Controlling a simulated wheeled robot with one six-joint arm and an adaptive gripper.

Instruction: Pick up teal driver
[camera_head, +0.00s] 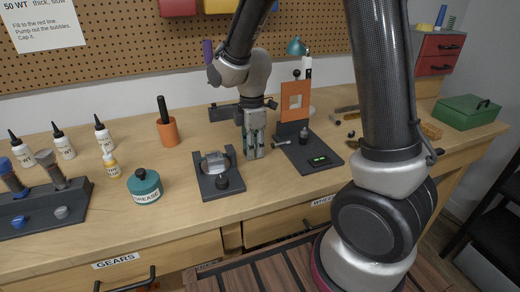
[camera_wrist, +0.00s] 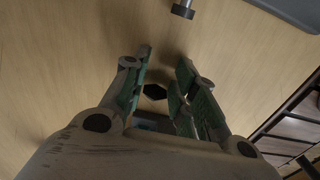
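My gripper (camera_head: 253,155) points down at the bench beside the grey fixture, its fingertips close to the wood. No held object is clearly visible.
A grey fixture (camera_head: 226,193) stands left of the gripper, and a dark stand with an orange panel (camera_head: 285,103) stands right. A teal grease jar (camera_head: 145,187), an orange cup (camera_head: 167,132) and white bottles (camera_head: 63,147) are further left. A metal dark-ended piece (camera_wrist: 183,9) lies ahead.

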